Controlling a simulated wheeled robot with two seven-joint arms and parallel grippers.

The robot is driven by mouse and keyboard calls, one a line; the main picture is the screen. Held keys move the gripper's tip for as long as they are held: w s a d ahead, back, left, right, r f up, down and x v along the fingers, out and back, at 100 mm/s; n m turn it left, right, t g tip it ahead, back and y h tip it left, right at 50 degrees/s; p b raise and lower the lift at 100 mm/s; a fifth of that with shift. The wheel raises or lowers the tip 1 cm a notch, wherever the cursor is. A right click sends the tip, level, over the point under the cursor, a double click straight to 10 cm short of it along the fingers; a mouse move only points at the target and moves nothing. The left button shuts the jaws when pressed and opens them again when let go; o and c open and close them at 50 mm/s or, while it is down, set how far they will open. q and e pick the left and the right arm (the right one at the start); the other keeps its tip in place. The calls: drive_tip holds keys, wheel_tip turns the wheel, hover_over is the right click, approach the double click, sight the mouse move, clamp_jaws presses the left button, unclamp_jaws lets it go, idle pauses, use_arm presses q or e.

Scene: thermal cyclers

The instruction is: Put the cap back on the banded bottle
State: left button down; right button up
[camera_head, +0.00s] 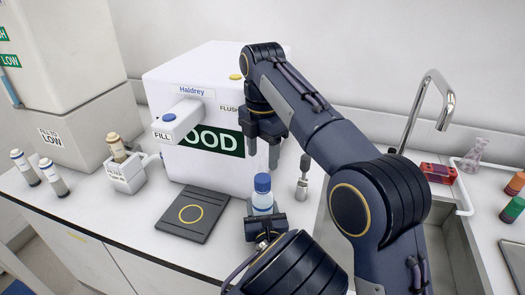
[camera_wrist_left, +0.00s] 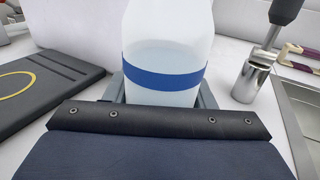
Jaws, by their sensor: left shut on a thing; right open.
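The banded bottle (camera_head: 262,201) stands upright, clear with pale liquid. In the left wrist view the bottle (camera_wrist_left: 165,105) shows its blue band, and its top is out of frame. A blue cap (camera_head: 262,182) sits on top of the bottle in the head view. I cannot tell whether it is screwed tight. My left gripper (camera_head: 263,214) is shut on the bottle's lower body, with a finger on each side. My right gripper (camera_head: 263,150) is open and empty, pointing down above the cap and apart from it.
A dark pad with a yellow ring (camera_head: 182,229) lies left of the bottle. A white machine (camera_head: 187,83) stands behind. A metal tool (camera_head: 302,178) stands close at right, before the sink (camera_head: 455,235). A white holder (camera_head: 125,176) and vials are farther left.

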sight(263, 178)
drive_tip(key=shift+n, duration=0.8)
drive_tip(key=shift+f, duration=4)
